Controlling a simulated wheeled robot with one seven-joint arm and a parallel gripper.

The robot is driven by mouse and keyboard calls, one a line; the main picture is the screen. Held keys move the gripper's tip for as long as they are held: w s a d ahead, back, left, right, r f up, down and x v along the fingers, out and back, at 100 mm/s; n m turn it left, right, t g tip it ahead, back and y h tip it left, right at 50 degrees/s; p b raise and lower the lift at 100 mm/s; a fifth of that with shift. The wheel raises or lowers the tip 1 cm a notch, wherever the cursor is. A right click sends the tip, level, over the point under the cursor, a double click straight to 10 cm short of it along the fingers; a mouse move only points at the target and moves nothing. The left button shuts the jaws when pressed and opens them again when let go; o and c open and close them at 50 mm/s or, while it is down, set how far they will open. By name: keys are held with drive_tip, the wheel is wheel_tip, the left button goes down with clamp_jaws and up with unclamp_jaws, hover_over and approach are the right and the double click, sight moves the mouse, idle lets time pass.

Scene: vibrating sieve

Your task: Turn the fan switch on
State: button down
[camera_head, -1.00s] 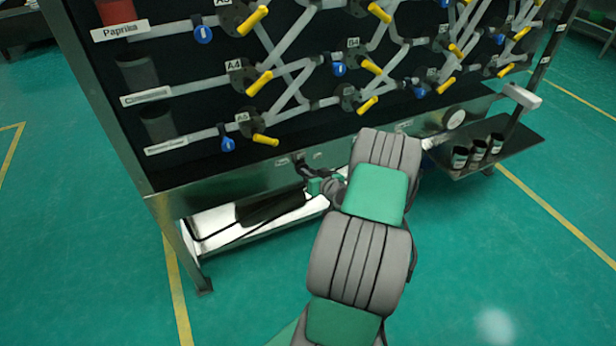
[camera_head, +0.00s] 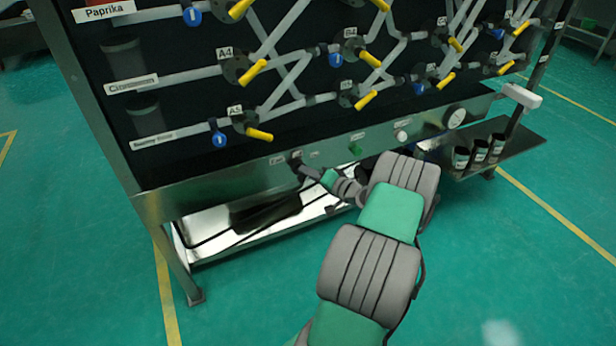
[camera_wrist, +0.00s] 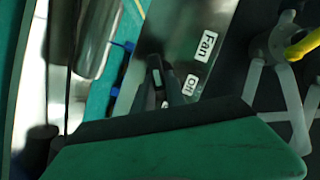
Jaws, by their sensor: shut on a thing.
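The fan switch sits on the steel front panel (camera_head: 215,188) below the black pipe board. In the wrist view its "Fan" label (camera_wrist: 206,46) and a smaller position label (camera_wrist: 190,84) show beside my dark fingers. My gripper (camera_head: 297,162) is at the left part of the panel, touching or very close to it. In the wrist view my gripper (camera_wrist: 163,78) is shut at the switch's place, and its fingers hide most of the switch. I cannot tell which way the switch points.
A green button (camera_head: 355,150), a white button (camera_head: 402,136) and a round gauge (camera_head: 455,117) lie farther right on the panel. Yellow-handled valves (camera_head: 253,72) stick out above. A side shelf (camera_head: 515,146) holds dark cups (camera_head: 479,150). The floor in front is open.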

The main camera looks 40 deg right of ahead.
drive_tip(key=shift+d+m, duration=0.1)
drive_tip(key=shift+m, duration=0.2)
idle(0.4)
drive_tip(key=c, duration=1.4)
unclamp_jaws()
drive_tip(key=p+v, duration=0.1)
drive_tip(key=v, duration=0.6)
drive_tip(key=shift+s, duration=0.45)
